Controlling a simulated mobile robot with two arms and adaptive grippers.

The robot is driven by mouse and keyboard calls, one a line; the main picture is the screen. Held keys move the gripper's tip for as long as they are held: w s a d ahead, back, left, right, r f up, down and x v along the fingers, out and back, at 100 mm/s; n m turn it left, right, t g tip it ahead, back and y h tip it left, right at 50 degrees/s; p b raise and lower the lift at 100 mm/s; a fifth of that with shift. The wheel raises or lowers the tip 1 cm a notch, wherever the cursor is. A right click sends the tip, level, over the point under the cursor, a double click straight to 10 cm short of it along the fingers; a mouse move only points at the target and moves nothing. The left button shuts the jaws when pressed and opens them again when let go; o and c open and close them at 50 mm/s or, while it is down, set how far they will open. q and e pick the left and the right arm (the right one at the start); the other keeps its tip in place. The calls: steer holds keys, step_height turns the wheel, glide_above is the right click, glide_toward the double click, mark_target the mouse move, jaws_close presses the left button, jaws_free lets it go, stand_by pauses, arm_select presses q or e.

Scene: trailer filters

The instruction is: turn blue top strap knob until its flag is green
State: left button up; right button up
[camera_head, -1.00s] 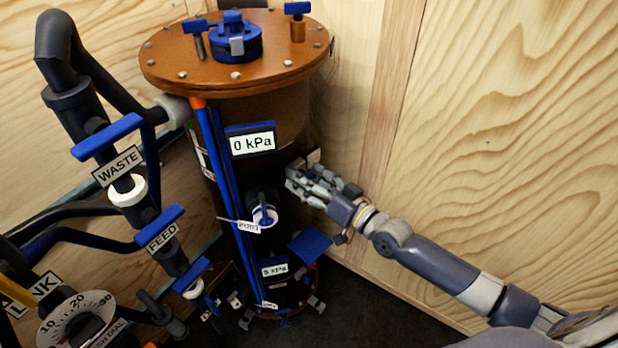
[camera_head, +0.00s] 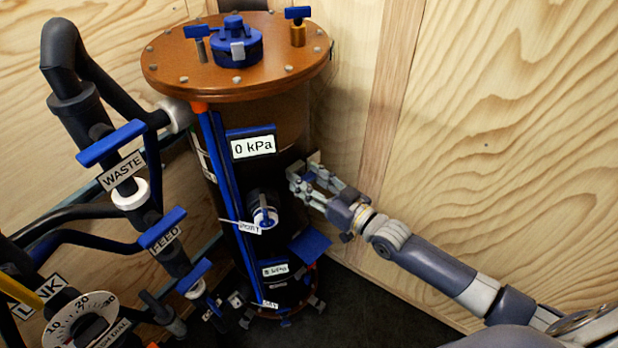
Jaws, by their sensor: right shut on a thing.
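The tall dark filter tank (camera_head: 280,115) stands in the middle with a brown bolted lid (camera_head: 190,65). My right gripper (camera_head: 302,184) reaches in from the right at the tank's right side, below the lid. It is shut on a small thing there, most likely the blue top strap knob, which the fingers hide. A small pale piece (camera_head: 314,157) shows just above the fingertips; I cannot tell if it is the knob's flag, and I see no green on it. My left gripper is not in view.
Left of the tank are pipes with blue-handled WASTE (camera_head: 110,142) and FEED (camera_head: 162,228) valves. A 0 kPa display (camera_head: 253,146) and a round port (camera_head: 264,214) are on the tank's front. Wooden walls stand close behind and to the right.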

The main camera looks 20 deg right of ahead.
steer(key=shift+n+p, duration=0.3)
steer(key=shift+n, duration=0.8)
steer(key=o, duration=1.1)
steer(key=shift+c, duration=0.2)
steer(key=shift+s+d, duration=0.1)
steer(key=shift+s+d, duration=0.15)
steer(key=shift+s, duration=0.15)
steer(key=v, duration=1.1)
